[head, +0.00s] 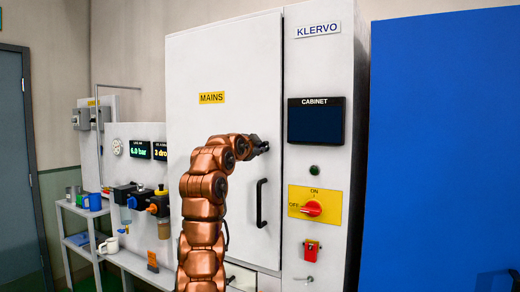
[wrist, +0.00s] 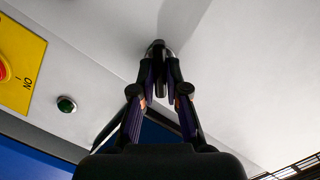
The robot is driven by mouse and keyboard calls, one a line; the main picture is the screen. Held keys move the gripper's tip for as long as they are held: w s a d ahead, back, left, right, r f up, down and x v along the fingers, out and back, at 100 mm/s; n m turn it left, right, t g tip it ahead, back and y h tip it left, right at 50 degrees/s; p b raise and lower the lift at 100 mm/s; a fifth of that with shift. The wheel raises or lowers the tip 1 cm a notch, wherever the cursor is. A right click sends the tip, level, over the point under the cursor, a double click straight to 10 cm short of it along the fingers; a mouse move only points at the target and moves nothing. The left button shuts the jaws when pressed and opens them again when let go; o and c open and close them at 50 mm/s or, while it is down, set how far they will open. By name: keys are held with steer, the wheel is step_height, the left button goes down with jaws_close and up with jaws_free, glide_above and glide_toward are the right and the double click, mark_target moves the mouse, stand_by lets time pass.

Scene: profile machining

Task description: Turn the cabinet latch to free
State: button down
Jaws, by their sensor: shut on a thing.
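My gripper (head: 262,147) is at the right edge of the white cabinet door (head: 225,120), above the black door handle (head: 261,203). In the wrist view both fingers (wrist: 160,88) come together on a small dark latch (wrist: 158,47) that stands out from the white cabinet face. The gripper is shut on it. The fingers cover much of the latch, so I cannot tell its turned position. In the head view the latch is hidden behind the gripper.
A yellow switch plate with a red knob (head: 312,208) is right of the door, below a green button (head: 314,169) and a dark display (head: 316,121). A red tag (head: 311,250) hangs lower. A bench with a mug (head: 108,246) stands left.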

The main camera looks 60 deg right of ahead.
steer(key=m, duration=0.4)
steer(key=shift+t, duration=0.4)
steer(key=m+h, duration=0.1)
steer(key=m, duration=0.2)
steer(key=shift+f+m, duration=0.1)
steer(key=shift+m, duration=0.2)
steer(key=c, duration=1)
jaws_free()
steer(key=shift+c, duration=0.2)
steer(key=a+b, duration=0.4)
steer(key=a, duration=0.3)
steer(key=shift+s, duration=0.2)
